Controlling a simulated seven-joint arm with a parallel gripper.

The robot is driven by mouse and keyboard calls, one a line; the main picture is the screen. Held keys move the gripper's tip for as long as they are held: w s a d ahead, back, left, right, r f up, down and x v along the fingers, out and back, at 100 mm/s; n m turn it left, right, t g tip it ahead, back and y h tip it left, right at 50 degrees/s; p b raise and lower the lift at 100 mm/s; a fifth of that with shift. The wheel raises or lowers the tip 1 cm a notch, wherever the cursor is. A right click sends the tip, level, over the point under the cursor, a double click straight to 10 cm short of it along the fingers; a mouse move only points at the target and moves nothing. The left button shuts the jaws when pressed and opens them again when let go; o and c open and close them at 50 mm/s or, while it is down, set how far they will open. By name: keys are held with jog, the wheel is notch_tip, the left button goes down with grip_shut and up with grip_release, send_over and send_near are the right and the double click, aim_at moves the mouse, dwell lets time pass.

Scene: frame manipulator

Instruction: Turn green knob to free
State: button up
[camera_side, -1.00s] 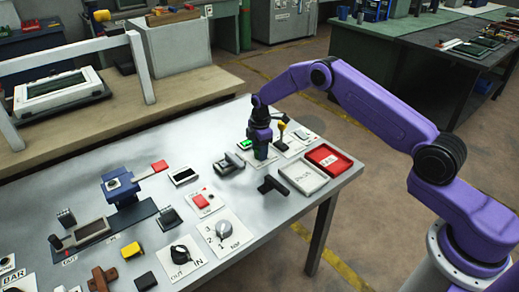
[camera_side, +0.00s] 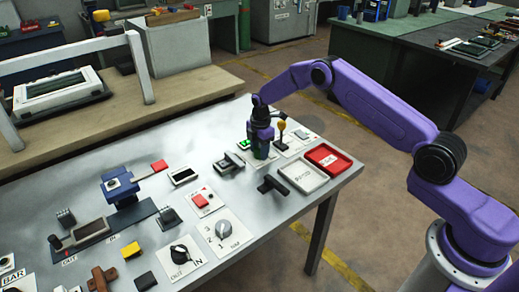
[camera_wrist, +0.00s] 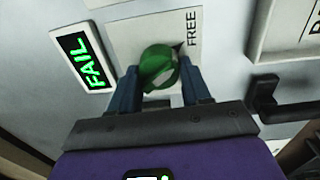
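The green knob (camera_wrist: 158,68) sits on a pale plate (camera_wrist: 150,28) marked FREE. A dark mark shows beside the knob, close to the word FREE. My gripper (camera_wrist: 161,76) is down at the knob with one blue finger on each side, apparently closed on it. The fingers cover part of the knob's lower edges. In the side view my gripper (camera_side: 260,148) stands upright over the knob, and only some green (camera_side: 260,154) shows beneath it. A small display (camera_wrist: 82,58) beside the plate reads FAIL in green.
A white tray (camera_side: 287,167) and a red tray (camera_side: 343,165) lie to the right of my gripper. A black handle (camera_side: 272,184) is in front, and a yellow-topped lever (camera_side: 282,126) stands close behind on the right. Several other controls cover the grey table's left.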

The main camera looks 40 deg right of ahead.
jog(key=o, duration=0.4)
jog(key=shift+r, duration=0.1)
jog(key=r, duration=1.7)
jog(key=shift+s+r, duration=0.1)
jog(key=shift+s, duration=0.3)
